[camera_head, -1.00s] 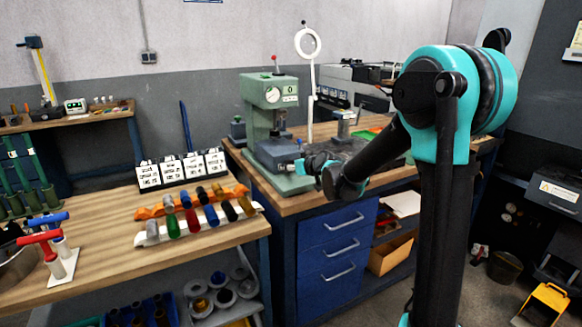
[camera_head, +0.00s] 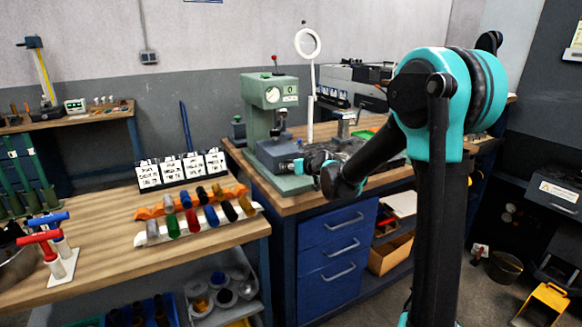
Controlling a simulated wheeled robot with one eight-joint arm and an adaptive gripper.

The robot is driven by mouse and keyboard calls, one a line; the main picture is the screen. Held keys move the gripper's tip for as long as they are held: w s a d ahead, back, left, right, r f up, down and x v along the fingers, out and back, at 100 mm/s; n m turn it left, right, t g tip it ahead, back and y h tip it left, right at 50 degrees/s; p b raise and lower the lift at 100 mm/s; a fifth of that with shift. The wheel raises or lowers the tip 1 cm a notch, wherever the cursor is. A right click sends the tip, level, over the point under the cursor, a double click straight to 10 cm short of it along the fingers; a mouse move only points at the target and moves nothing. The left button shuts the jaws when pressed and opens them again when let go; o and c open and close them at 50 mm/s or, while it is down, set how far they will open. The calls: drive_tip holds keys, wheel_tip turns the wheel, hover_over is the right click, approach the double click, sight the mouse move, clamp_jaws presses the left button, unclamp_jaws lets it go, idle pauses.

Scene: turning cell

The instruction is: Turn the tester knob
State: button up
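The green hardness tester (camera_head: 268,100) stands on the wooden bench, with a dial on its head and a red-tipped lever on top. A dark grey block-like part (camera_head: 275,152) sits at its base, with a small light knob-like end (camera_head: 298,165) at its right front. I cannot tell if this is the tester knob. My gripper (camera_head: 303,166) is at the end of my teal and black arm, close to this front end. The fingers are small and partly merged with the part behind. I cannot see whether they are open, shut or touching it.
A ring lamp (camera_head: 308,45) on a white pole stands behind the tester. Left of it, a wooden bench (camera_head: 100,205) holds coloured handled gauges (camera_head: 205,214) and a rack of white cards (camera_head: 181,170). Blue drawers (camera_head: 335,240) are below the tester's bench.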

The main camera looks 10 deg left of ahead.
drive_tip(key=shift+m+g+y, duration=0.4)
drive_tip(key=shift+m+y, duration=0.3)
drive_tip(key=shift+m, duration=0.3)
drive_tip(key=o, duration=1.1)
drive_tip(key=shift+o, duration=0.2)
drive_tip(key=v, duration=1.2)
drive_tip(key=shift+w, duration=0.1)
